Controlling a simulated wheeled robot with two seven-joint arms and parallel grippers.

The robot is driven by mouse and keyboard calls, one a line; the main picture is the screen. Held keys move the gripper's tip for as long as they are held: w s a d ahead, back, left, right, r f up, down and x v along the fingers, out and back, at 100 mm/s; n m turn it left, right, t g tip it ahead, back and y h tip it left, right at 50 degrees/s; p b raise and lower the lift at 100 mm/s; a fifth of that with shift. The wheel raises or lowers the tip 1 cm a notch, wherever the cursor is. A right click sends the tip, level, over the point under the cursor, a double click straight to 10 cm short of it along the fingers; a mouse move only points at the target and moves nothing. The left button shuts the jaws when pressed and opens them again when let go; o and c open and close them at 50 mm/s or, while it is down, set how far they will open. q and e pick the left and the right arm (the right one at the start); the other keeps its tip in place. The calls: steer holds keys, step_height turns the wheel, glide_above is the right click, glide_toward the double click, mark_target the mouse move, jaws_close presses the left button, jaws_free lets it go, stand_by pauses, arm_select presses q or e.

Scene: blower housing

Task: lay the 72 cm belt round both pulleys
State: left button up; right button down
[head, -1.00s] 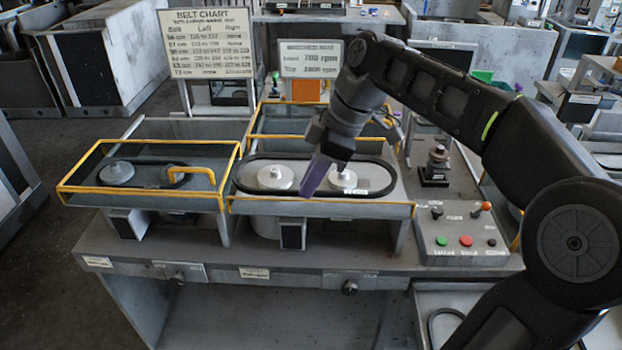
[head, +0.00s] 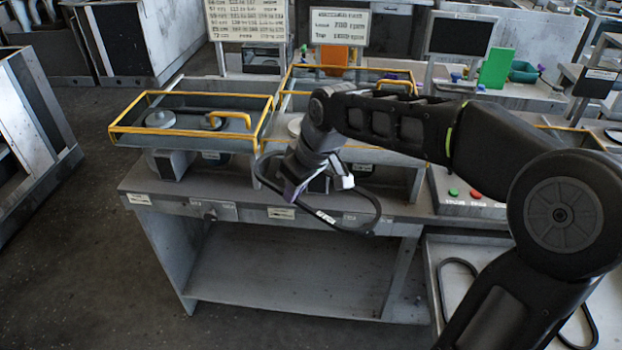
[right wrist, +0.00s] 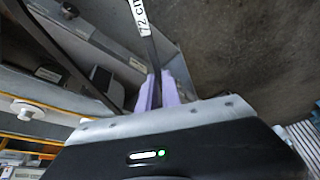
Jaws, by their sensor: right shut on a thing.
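My right gripper (head: 292,192) is shut on the black belt (head: 378,212), in front of the bench's front edge. The belt hangs as a tilted open loop, clear of the pulleys. In the right wrist view the purple fingers (right wrist: 166,92) pinch the belt (right wrist: 153,55), and its white label reads 72 cm. In the middle housing, one pale pulley (head: 295,127) shows partly beside my arm; the other is hidden behind it. A pale pulley (right wrist: 27,110) also shows in the right wrist view. My left gripper is out of view.
A yellow-railed housing (head: 190,104) with another pulley pair stands at left. The control box (head: 470,195) is at right. A side table (head: 450,250) at lower right holds loose black belts. A belt chart (head: 247,20) and speed sign (head: 340,26) stand behind. Open floor lies front left.

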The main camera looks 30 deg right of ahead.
steer(key=w+a+f+m+h, duration=0.1)
steer(key=w+a+f+m, duration=0.2)
steer(key=a+f, duration=0.4)
steer(key=shift+w+f+m+b, duration=0.15)
steer(key=shift+w+m+b, duration=0.1)
steer(key=shift+m+b, duration=0.2)
